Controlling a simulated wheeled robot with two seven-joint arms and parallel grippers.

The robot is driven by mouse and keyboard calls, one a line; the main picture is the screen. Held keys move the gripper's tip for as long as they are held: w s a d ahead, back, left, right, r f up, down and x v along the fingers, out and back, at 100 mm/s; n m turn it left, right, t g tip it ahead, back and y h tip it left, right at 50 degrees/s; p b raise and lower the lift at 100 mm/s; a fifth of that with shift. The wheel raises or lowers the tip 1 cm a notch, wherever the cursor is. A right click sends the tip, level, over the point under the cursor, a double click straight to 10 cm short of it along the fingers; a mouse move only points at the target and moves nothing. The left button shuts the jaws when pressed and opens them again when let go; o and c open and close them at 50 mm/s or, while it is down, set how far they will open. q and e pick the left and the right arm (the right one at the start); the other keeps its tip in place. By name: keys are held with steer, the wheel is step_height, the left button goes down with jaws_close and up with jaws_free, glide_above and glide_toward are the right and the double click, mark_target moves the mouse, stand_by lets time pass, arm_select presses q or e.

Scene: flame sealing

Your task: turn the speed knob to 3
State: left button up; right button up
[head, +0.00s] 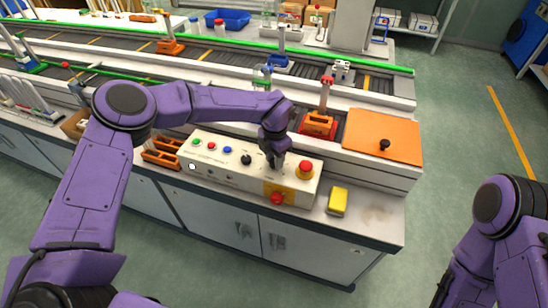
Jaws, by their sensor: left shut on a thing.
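The control box (225,170) is a cream panel on the front bench, with small green, red and blue buttons and a black knob (246,160). My left gripper (275,164) reaches down onto the top of the box, right of that black knob and left of the red mushroom button (305,167). It is shut on a small part there, which looks like the speed knob. The fingers hide that knob, so its pointer and scale cannot be read. My right arm shows at the right edge, but its gripper is out of view.
A red knob (277,198) sits on the box's front. A yellow block (338,201) lies right of the box. Orange blocks (161,158) lie at its left. Behind are an orange board (382,137) and a conveyor (120,45). The bench's right front corner is clear.

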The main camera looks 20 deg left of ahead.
arm_select(q)
steer(key=o, duration=1)
steer(key=shift+o, duration=0.2)
step_height(320, 180, up, 10)
steer(key=b, duration=0.2)
steer(key=shift+r, duration=0.25)
